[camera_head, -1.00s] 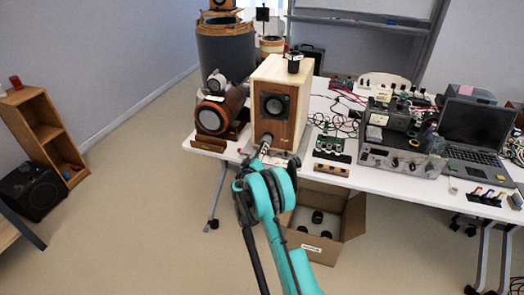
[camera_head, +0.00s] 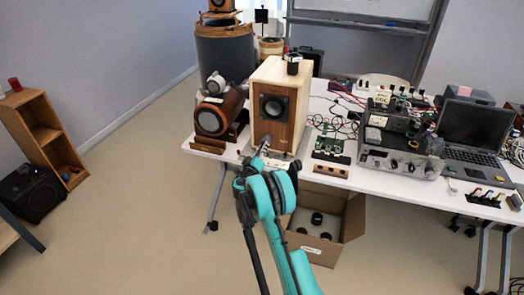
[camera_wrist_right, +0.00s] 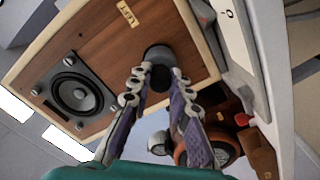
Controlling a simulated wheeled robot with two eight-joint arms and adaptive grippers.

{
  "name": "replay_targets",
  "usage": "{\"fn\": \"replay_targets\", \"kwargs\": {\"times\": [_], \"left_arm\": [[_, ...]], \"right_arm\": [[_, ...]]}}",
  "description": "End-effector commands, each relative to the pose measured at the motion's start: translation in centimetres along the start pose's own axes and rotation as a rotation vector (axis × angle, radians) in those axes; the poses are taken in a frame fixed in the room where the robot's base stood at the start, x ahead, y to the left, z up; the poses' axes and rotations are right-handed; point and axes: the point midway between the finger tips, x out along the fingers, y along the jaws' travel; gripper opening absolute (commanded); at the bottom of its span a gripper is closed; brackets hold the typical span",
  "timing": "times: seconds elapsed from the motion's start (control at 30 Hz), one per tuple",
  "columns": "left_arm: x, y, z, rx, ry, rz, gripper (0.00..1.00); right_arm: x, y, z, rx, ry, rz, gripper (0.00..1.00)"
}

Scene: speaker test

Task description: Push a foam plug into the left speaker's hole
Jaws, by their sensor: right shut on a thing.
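A wooden box speaker (camera_head: 266,126) with a pale top and a dark round driver stands at the front left of the white table. My right gripper (camera_head: 263,148) reaches the lower part of its front face. In the right wrist view my right gripper (camera_wrist_right: 155,88) is shut on a dark grey cylindrical foam plug (camera_wrist_right: 158,53). The plug points at the brown front panel (camera_wrist_right: 112,48), away from the driver (camera_wrist_right: 77,92). The plug covers the panel there, so I cannot tell whether it is in the hole. My left gripper is not in view.
A brown round speaker (camera_head: 217,112) stands close on the left. A dark cup-like object (camera_head: 293,65) sits on the box speaker. Circuit boards (camera_head: 330,146) and an amplifier (camera_head: 392,160) lie to the right. An open cardboard box (camera_head: 353,220) is on the floor below.

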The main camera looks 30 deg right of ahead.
Motion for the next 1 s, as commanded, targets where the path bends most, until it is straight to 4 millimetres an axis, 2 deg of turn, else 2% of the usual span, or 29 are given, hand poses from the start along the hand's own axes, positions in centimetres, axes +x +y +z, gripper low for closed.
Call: {"fn": "replay_targets", "kwargs": {"times": [0.43,1.0], "left_arm": [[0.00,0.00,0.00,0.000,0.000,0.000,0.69],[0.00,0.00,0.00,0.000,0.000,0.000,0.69]], "right_arm": [[1.09,0.04,0.06,0.000,-0.001,0.001,0.00],[1.11,0.01,0.01,0.000,0.000,0.000,0.00]]}}
